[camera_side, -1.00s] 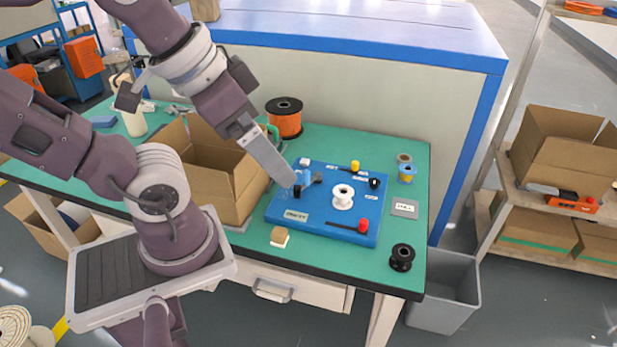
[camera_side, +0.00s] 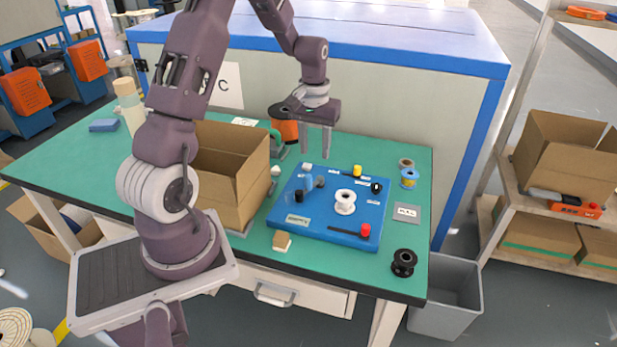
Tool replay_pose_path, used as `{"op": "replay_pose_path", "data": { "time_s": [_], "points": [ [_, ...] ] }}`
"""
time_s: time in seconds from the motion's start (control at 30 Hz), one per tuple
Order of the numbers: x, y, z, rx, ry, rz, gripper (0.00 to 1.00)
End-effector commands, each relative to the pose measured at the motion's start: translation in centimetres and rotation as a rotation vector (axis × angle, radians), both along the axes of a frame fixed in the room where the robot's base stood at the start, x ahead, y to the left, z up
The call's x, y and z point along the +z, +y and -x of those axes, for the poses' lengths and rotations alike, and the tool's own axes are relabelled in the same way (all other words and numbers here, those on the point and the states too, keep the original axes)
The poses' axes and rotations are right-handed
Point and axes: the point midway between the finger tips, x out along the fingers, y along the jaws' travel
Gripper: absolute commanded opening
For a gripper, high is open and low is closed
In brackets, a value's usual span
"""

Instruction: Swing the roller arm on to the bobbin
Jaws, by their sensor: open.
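A blue board (camera_side: 325,228) lies on the green bench. A white bobbin (camera_side: 345,202) stands upright near its middle. A thin black bar with a red knob (camera_side: 365,230) lies along the front right of the board, apart from the bobbin; it looks like the roller arm, but I cannot be sure. A dark knob (camera_side: 300,196), a grey round part (camera_side: 320,181) and a clear piece (camera_side: 308,182) are on the left. A yellow knob (camera_side: 357,171) and a black knob (camera_side: 376,187) are at the back. My gripper (camera_side: 316,154) is open and empty, fingers down, above the board's back edge.
An open cardboard box (camera_side: 232,205) stands left of the board. An orange spool (camera_side: 284,124) is behind. A black spool (camera_side: 404,262), a grey labelled plate (camera_side: 407,213) and a small blue spool (camera_side: 408,178) are to the right. A wooden block (camera_side: 282,241) sits at the front.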

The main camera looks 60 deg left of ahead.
Motion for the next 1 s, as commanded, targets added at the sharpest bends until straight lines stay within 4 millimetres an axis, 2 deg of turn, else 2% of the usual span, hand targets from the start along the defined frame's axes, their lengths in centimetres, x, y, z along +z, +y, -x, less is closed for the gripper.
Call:
{"op": "replay_pose_path", "data": {
  "time_s": [0.03,0.13,0.5,0.63,0.83,0.87,1.0],
  "points": [
    [-2.0,1.2,0.2,0.031,0.020,0.014,0.41],
    [-4.1,2.4,0.5,0.065,0.035,0.026,0.41],
    [-10.4,2.5,0.6,0.069,0.040,0.028,0.41],
    [-11.3,2.5,0.5,0.068,0.037,0.026,0.41],
    [-11.4,2.5,0.5,0.068,0.037,0.026,0.41],
    [-11.4,2.5,0.5,0.068,0.037,0.026,0.39],
    [-11.4,2.5,0.5,0.068,0.037,0.026,0.12]
  ]
}}
